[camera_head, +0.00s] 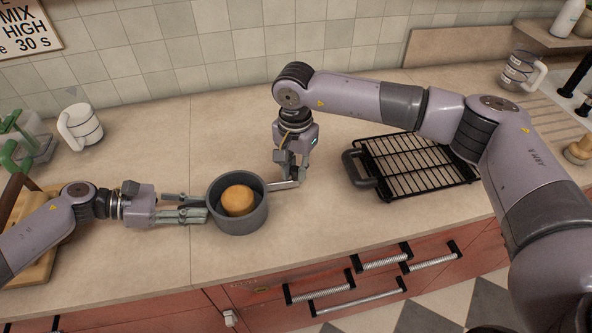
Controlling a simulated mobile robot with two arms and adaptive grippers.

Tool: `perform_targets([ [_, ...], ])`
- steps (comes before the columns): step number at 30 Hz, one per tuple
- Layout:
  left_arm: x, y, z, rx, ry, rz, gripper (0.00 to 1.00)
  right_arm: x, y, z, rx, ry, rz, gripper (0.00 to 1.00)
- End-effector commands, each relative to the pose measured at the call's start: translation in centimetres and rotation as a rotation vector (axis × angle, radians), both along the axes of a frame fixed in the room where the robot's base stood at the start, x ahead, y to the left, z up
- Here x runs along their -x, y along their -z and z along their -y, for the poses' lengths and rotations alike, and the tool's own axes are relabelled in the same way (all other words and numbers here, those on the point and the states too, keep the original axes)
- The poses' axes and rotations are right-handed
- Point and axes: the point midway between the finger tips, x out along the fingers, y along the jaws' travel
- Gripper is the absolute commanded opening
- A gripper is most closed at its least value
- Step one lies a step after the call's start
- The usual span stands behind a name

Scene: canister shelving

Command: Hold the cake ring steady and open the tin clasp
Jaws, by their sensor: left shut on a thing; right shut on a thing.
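A round dark grey tin or cake ring (234,220) stands on the counter with a golden-brown cake (238,199) inside it. A pale metal clasp lever (284,185) sticks out from its right side. My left gripper (196,206) comes in from the left, its fingers shut on the left wall of the cake ring. My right gripper (291,178) points down at the right of the ring and is shut on the clasp lever. The lever stands out from the ring wall; its fingertips partly hide the lever's end.
A black wire cooling rack (410,168) with a handle lies right of my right gripper. A white mug (80,127) stands at the back left, near a wooden board (36,262). The counter in front of the ring is clear.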

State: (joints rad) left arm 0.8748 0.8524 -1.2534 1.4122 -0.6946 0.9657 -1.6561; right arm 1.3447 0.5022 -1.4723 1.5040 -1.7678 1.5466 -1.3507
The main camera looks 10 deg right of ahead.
Motion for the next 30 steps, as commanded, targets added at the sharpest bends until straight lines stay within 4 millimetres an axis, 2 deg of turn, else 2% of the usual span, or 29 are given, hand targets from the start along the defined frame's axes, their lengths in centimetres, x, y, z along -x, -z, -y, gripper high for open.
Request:
perform_targets([
  [15,0.01,0.12,-0.04,-0.003,0.0,0.0,0.0,-0.1,-0.04,-0.14,-0.002,-0.02,0.001,0.0],
  [16,0.01,0.12,-0.04,-0.003,0.0,0.0,0.0,-0.1,-0.04,-0.14,-0.002,-0.02,0.001,0.2],
  [25,0.02,0.11,-0.04,-0.002,0.0,0.0,0.0,-0.09,-0.01,-0.08,-0.001,-0.019,0.0,0.4],
  [30,0.02,0.11,-0.03,-0.002,0.0,0.0,0.0,-0.09,0.01,-0.05,-0.001,-0.018,-0.001,0.41],
])
